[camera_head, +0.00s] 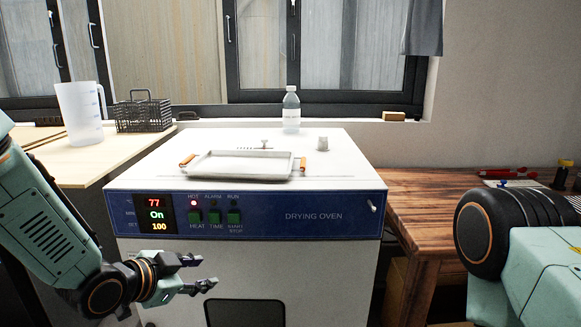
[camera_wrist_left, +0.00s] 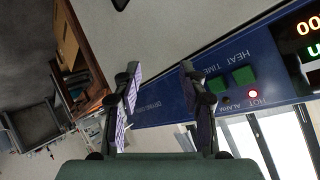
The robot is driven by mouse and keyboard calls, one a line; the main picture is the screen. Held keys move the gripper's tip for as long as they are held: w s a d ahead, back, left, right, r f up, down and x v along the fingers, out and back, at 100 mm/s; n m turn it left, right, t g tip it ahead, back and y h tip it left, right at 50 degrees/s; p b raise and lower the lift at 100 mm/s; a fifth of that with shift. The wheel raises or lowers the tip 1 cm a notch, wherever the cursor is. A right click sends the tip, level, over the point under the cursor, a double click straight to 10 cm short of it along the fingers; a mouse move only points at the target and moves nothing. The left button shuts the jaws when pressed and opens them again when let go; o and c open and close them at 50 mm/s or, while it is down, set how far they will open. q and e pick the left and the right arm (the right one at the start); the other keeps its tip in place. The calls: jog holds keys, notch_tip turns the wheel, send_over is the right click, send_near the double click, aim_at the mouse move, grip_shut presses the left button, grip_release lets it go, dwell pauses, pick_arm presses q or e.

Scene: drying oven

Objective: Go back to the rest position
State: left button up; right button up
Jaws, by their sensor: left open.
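The white drying oven (camera_head: 340,168) stands in the middle with a blue front panel (camera_head: 300,217). My left gripper (camera_head: 207,273) is in front of the oven, below the panel at left, open and empty. In the left wrist view its two purple-padded fingers (camera_wrist_left: 160,90) are apart, with the panel (camera_wrist_left: 175,98) behind them and nothing between them. My right arm shows at the right edge; its gripper is out of view.
A white tray (camera_head: 240,164) with orange handles lies on the oven top, near a bottle (camera_head: 291,110) and a small grey piece (camera_head: 323,143). A pitcher (camera_head: 80,115) and black wire basket (camera_head: 143,116) stand on the left table. A wooden desk (camera_head: 420,200) is at right.

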pick_arm(q)
jog(key=s+a+f+n+g+y, duration=0.2)
jog(key=s+f+n, duration=0.3)
jog(key=s+f, duration=0.3)
jog(key=s+a+f+n+g+y, duration=0.1)
jog(key=s+f+n+g+y, duration=0.15)
jog(key=s+f+n, duration=0.4)
jog(key=s+f+g, duration=0.3)
jog(key=s+f, duration=0.1)
jog(key=s, duration=0.7)
jog(key=s+a+f+g+p, duration=0.1)
jog(key=s+f+g, duration=0.2)
jog(key=s, duration=0.9)
notch_tip(320, 180, down, 3)
jog(key=shift+a+r+y, duration=0.2)
jog(key=shift+a+y, duration=0.1)
jog(key=shift+y, duration=0.05)
jog(key=shift+s, duration=0.1)
